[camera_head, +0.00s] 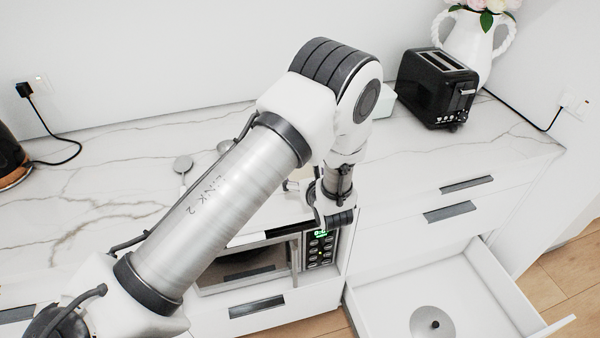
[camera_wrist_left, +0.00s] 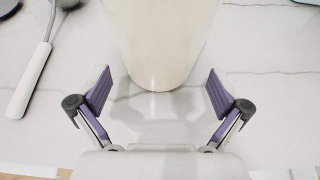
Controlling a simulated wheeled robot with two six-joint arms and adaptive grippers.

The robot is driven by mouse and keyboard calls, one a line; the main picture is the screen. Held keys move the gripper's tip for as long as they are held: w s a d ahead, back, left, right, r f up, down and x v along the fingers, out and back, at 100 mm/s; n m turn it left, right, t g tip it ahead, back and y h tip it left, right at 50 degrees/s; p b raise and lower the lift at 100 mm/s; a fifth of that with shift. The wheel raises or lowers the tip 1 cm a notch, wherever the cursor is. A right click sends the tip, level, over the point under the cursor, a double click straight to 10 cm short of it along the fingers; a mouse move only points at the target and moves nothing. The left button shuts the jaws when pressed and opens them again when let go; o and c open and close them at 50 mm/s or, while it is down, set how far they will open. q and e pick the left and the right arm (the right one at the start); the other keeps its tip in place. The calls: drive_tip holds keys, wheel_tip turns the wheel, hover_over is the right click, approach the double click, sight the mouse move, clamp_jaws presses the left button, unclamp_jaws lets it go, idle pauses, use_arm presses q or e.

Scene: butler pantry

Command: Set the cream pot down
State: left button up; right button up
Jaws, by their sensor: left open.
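The cream pot (camera_wrist_left: 165,40) stands on the marble counter in the left wrist view, pale and smooth, with its upper part cut off by the frame. My left gripper (camera_wrist_left: 160,92) is open, its two purple-padded fingers apart on either side of the pot's near base. I see clear gaps between the pads and the pot. In the head view my left arm hangs over the counter's front edge and hides most of the pot and the fingers. My right gripper is not in view.
Ladle-like utensils (camera_head: 183,165) lie left of my wrist. A black toaster (camera_head: 437,88) and a white flower vase (camera_head: 468,45) stand at the back right. Below are a built-in microwave (camera_head: 319,250) and an open drawer (camera_head: 385,300) holding a round lid (camera_head: 433,318).

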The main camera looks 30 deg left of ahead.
use_arm(q)
drive_tip(key=v, duration=0.6)
drive_tip(key=shift+b, duration=0.4)
drive_tip(key=shift+s+d, duration=0.2)
